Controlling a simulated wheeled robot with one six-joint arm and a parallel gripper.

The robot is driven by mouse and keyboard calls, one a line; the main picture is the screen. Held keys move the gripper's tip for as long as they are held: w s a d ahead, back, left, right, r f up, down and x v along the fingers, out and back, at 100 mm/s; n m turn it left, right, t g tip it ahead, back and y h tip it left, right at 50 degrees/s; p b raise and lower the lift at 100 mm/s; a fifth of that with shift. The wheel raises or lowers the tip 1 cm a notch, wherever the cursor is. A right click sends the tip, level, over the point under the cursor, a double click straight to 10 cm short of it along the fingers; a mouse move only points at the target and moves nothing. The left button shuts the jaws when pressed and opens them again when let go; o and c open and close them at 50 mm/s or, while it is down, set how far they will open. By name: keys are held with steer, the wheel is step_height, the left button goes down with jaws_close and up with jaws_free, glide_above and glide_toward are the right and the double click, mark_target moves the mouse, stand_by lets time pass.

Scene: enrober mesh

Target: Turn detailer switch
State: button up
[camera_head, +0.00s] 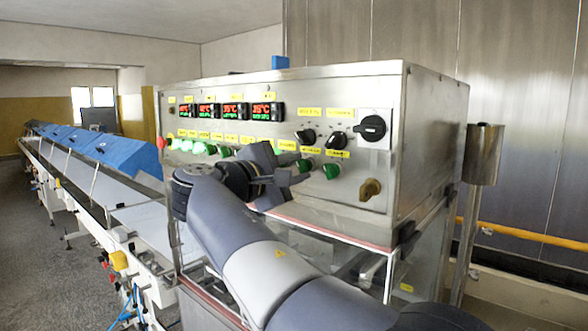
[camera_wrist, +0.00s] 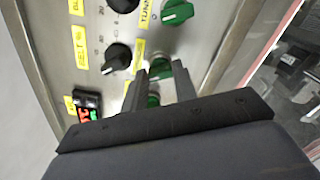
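The control panel (camera_head: 290,125) on the steel cabinet carries several green switches, black knobs and yellow labels. Which label reads detailer cannot be made out. My gripper (camera_head: 285,163) is at the panel's lower row, its fingers apart. In the wrist view, my gripper (camera_wrist: 158,76) points at the panel with a green switch (camera_wrist: 153,101) showing in the gap between its fingers. Another green switch (camera_wrist: 160,65) is at the fingertips, partly covered; whether they touch it cannot be told. A third green switch (camera_wrist: 178,12) is beyond, clear of the fingers.
Black knobs (camera_wrist: 117,57) sit beside the green row. Red digital displays (camera_head: 233,111) line the panel's top. A conveyor (camera_head: 100,180) runs along the left.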

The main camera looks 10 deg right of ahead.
steer(key=c, duration=0.4)
steer(key=shift+c, duration=0.2)
steer(key=shift+f+m+b, duration=0.1)
steer(key=shift+m+b, duration=0.6)
steer(key=shift+m, duration=0.2)
steer(key=m+b, duration=0.2)
steer(key=m, duration=0.2)
steer(key=shift+f+b, duration=0.15)
steer(key=shift+b, duration=0.25)
steer(key=m+b, duration=0.3)
steer(key=m, duration=0.3)
steer(key=o, duration=1)
